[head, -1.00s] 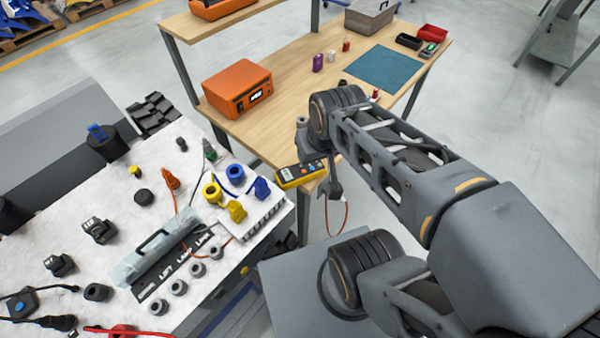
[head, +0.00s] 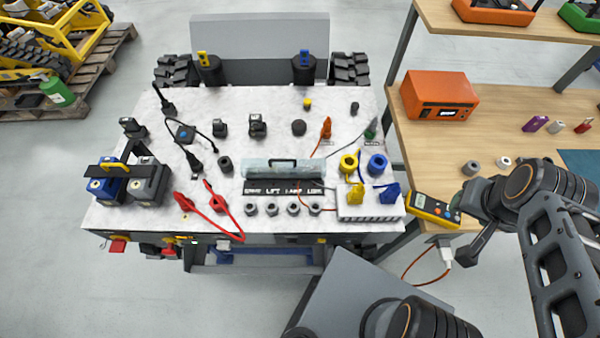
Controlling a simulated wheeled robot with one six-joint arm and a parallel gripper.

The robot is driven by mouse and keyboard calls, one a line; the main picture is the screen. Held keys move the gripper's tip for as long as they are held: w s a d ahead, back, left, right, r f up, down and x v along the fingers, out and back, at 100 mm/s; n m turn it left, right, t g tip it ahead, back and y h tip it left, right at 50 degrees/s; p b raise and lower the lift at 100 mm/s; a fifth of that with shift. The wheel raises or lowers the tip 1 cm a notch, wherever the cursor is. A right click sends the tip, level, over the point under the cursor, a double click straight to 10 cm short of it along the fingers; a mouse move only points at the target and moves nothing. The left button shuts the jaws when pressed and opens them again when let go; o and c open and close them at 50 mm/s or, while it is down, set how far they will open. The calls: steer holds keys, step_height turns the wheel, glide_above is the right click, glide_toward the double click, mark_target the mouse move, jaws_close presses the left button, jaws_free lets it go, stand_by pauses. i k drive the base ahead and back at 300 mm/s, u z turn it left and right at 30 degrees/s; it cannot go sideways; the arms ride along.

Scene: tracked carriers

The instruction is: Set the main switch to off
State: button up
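The tracked carrier's white speckled deck (head: 225,112) fills the middle of the head view. On its front edge at the left are a red part on a yellow plate (head: 117,245) and a second small red part (head: 170,251). Either could be the main switch; its setting is too small to read. My gripper (head: 478,243) is at the right, by the workbench's front corner, well away from these parts. Its fingers are dark and partly hidden, so I cannot tell whether they are open.
Two batteries (head: 147,186), red clamps (head: 218,203) and a clear cover over a labelled panel (head: 282,170) are on the deck. A yellow multimeter (head: 433,209) lies on the workbench corner (head: 420,150). The floor left of the carrier (head: 50,230) is clear.

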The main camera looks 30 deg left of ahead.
mark_target(118, 245)
steer(key=k, duration=0.45)
steer(key=u, duration=0.25)
steer(key=i, duration=0.4)
steer(key=u, duration=2.7)
steer(key=k, duration=0.65)
steer(key=u, duration=0.75)
steer(key=i, duration=0.6)
steer(key=u, duration=0.6)
steer(key=i, duration=0.65)
steer(key=z, duration=0.15)
